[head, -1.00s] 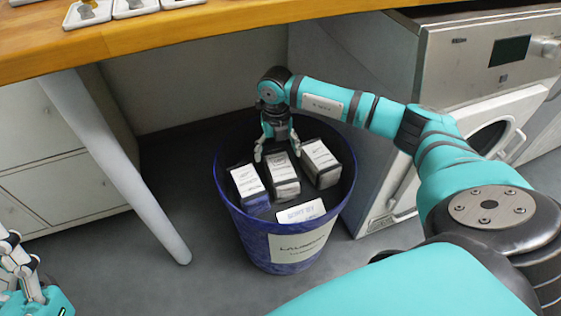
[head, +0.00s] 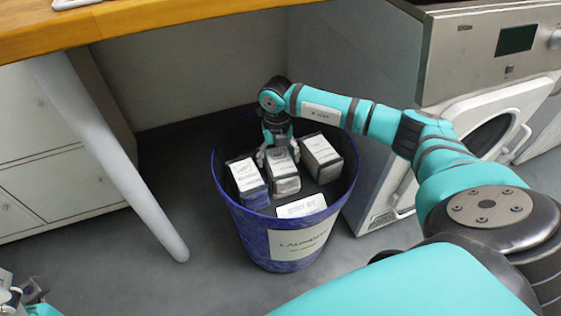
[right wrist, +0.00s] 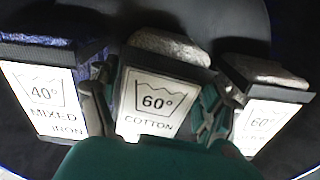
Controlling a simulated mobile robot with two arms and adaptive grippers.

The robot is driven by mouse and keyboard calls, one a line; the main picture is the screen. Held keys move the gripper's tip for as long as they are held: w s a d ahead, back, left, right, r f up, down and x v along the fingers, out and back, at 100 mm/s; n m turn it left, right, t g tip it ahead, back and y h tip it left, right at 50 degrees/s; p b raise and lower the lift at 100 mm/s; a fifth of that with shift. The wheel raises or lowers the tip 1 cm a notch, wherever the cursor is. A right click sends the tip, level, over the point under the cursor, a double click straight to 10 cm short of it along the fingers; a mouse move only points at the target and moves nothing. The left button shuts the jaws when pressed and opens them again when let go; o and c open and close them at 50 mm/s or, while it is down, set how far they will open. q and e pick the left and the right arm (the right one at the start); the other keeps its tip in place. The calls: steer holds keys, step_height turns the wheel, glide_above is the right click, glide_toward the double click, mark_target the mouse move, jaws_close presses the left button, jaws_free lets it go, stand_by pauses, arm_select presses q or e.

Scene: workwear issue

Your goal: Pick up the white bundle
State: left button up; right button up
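Three labelled bundles stand in the blue laundry bin. The middle one, the pale whitish bundle (head: 284,179), carries a "60° COTTON" label in the right wrist view (right wrist: 153,98). My right gripper (head: 279,157) reaches down into the bin over it. Its open fingers (right wrist: 153,108) stand on either side of this bundle; I cannot tell whether they touch it. A blue bundle (head: 247,184) labelled "40° MIXED IRON" is to the left. My left gripper (head: 22,296) shows only partly at the lower left edge.
The bin (head: 268,243) has a high rim around the bundles and a "SORT BY" card (head: 301,207) inside its front. A table leg (head: 110,155) and wooden tabletop (head: 150,22) are to the left and above. A washing machine (head: 455,95) stands to the right.

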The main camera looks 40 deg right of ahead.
steer(key=c, duration=0.7)
steer(key=shift+o, duration=0.2)
